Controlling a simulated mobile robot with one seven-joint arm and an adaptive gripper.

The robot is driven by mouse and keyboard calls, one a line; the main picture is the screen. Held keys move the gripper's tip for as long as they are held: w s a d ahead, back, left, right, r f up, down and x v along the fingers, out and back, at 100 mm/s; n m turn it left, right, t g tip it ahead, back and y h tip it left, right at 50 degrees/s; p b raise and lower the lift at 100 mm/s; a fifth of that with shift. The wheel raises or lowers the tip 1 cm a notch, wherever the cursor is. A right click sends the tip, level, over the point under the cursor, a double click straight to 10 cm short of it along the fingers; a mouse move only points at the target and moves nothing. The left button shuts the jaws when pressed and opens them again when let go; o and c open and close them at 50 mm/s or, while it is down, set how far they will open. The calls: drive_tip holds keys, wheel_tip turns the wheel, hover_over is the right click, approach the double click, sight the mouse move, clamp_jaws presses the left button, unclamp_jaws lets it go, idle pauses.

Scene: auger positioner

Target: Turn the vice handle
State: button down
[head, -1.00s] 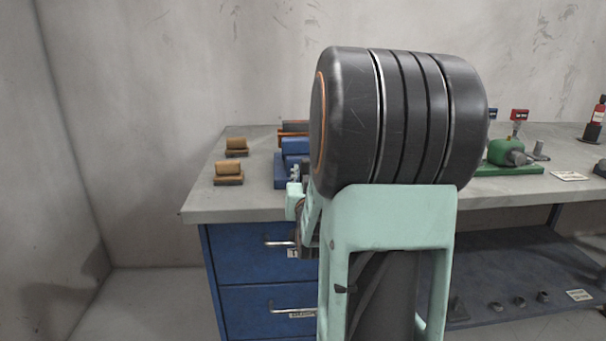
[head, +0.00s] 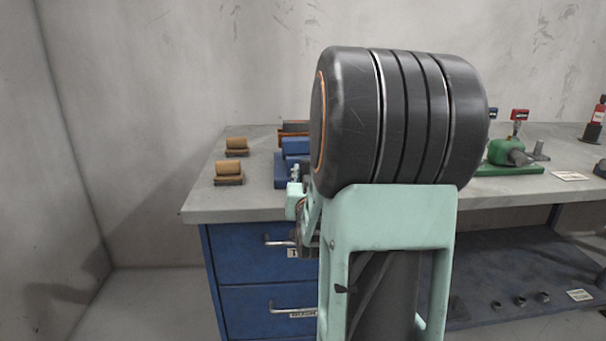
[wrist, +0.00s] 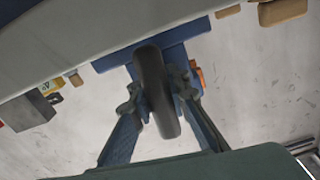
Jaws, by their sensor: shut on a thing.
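The blue vice (head: 281,172) sits on the bench's left part in the head view, partly hidden by my arm. In the wrist view its blue body (wrist: 188,32) lies beyond my gripper. A dark rounded bar, which looks like the vice handle (wrist: 156,85), runs between my two fingers. My gripper (wrist: 157,96) is shut on it, one finger on each side. In the head view my arm hides most of the handle and the grip. An orange part (wrist: 198,76) shows just right of the fingers in the wrist view.
Two brown blocks (head: 229,168) (head: 237,144) stand left of the vice on the grey bench (head: 205,205). Blue drawers (head: 250,270) with handles are below. A grey box (wrist: 30,110) shows at the left in the wrist view.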

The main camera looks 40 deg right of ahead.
drive_tip(key=c, duration=1.4)
unclamp_jaws()
drive_tip(key=shift+c, duration=0.2)
drive_tip(key=v, duration=0.7)
drive_tip(key=shift+s+a, duration=0.15)
drive_tip(key=shift+s, duration=0.1)
